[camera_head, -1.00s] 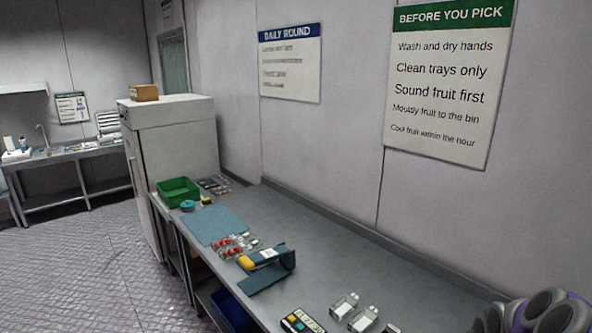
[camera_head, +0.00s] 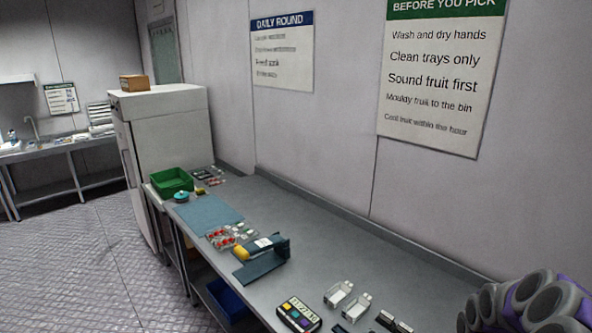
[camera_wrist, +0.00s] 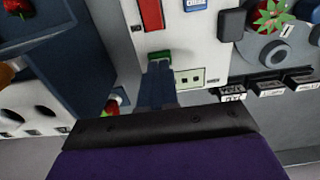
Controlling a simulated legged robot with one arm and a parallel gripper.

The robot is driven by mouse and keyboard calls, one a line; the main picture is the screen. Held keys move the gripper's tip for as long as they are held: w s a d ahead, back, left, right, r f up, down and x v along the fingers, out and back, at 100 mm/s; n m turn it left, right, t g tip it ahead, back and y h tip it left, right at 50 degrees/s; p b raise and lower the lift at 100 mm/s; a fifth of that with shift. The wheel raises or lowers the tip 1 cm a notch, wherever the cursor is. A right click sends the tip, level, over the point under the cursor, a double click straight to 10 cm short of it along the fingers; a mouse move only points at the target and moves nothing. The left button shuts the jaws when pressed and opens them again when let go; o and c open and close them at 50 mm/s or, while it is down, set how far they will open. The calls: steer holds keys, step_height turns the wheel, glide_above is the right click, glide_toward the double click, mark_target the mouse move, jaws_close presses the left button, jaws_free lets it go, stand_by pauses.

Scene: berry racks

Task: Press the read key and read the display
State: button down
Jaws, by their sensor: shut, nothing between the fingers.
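In the wrist view my gripper (camera_wrist: 159,68) is shut and empty. Its dark blue fingers point at a pale instrument panel (camera_wrist: 190,45). A small green patch (camera_wrist: 160,54) shows just beyond the fingertips; I cannot tell whether they touch it. The panel also has a red strip (camera_wrist: 151,14) and a blue label (camera_wrist: 196,4). I cannot make out a key marked read or any reading. In the head view a dark box with coloured keys (camera_head: 298,313) lies at the near end of the bench. My gripper is not visible there.
In the wrist view a strawberry (camera_wrist: 272,18) sits on a grey disc at the right, above several small black label blocks (camera_wrist: 268,88). In the head view the bench (camera_head: 330,245) holds a yellow-and-teal item (camera_head: 264,258), a blue mat (camera_head: 207,218) and a green crate (camera_head: 171,182).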

step_height(320, 180, up, 6)
steer(key=p, duration=0.1)
stand_by(0.6)
steer(key=shift+a+r, duration=0.1)
steer(key=s+a+r+n, duration=0.3)
steer(key=s+a+r, duration=0.15)
steer(key=a, duration=0.45)
steer(key=s+a+r+n, duration=0.2)
steer(key=s+a+r, duration=0.1)
steer(key=a+r, duration=0.4)
steer(key=s+a+r+n+g+b, duration=0.1)
steer(key=s+a+n, duration=0.1)
steer(key=s+a, duration=0.3)
steer(key=s+a+r+n+b, duration=0.1)
steer(key=s+a, duration=0.4)
steer(key=s, duration=0.9)
steer(key=shift+a+r+n+g, duration=0.15)
steer(key=shift+a+n+g, duration=0.25)
steer(key=shift+n, duration=0.5)
steer(key=shift+d, duration=0.15)
